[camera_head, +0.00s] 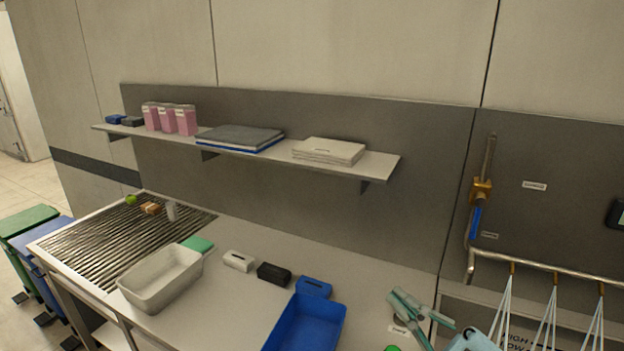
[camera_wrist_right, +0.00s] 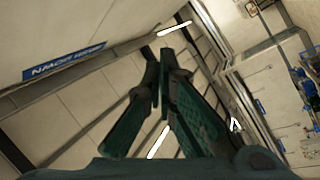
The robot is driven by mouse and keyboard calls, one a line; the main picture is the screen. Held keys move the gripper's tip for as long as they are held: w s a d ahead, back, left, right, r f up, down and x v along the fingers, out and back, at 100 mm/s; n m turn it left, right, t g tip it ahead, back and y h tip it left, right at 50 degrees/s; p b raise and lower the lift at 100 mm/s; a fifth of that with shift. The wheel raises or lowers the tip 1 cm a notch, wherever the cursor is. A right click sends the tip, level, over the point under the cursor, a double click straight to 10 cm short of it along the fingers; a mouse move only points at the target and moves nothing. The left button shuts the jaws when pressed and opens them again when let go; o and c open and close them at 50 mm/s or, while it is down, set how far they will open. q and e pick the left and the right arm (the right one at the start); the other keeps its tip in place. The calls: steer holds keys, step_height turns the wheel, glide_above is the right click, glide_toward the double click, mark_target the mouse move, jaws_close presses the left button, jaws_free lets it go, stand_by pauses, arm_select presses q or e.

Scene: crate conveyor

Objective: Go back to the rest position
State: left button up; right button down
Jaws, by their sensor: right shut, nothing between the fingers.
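My right gripper (camera_head: 402,304) is at the lower right of the head view, over the right end of the worktop. In the right wrist view its two dark green fingers (camera_wrist_right: 163,75) meet at the tips, with nothing between them. That wrist camera looks up toward the ceiling and a wall. My left gripper is not in view.
A blue crate (camera_head: 273,335) and a pale crate (camera_head: 138,303) stand on the worktop (camera_head: 225,320). Small black, white, blue and green items sit nearby. A shelf (camera_head: 375,166) holds pink boxes and stacks. A pipe rail (camera_head: 540,265) with hanging cords is at right.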

steer(key=w+d+m+t+h, duration=0.1)
steer(key=d+m+t+h, duration=0.7)
steer(key=d+m+h, duration=0.45)
steer(key=s+d+f+m+g+h, duration=0.2)
steer(key=d+f+m+g+h, duration=0.15)
steer(key=f, duration=0.45)
steer(key=s+d+f+m+g+h, duration=0.1)
steer(key=d+f+m+g+h, duration=0.1)
steer(key=f+m+g+h, duration=0.45)
steer(key=s+a+f+n+g+y, duration=0.3)
steer(key=s+a+f+g, duration=0.15)
steer(key=s+f, duration=0.5)
steer(key=s+a+f+n+g+y, duration=0.3)
steer(key=s+f+g, duration=0.2)
steer(key=s+f, duration=0.5)
step_height(320, 180, down, 25)
steer(key=d+g+b, duration=0.2)
steer(key=b, duration=0.4)
steer(key=s+f+b, duration=0.4)
steer(key=s+f, duration=1)
steer(key=f, duration=0.2)
steer(key=shift+s+d+m+g, duration=0.2)
steer(key=shift+d+m+g, duration=0.15)
steer(key=shift+d+m, duration=0.1)
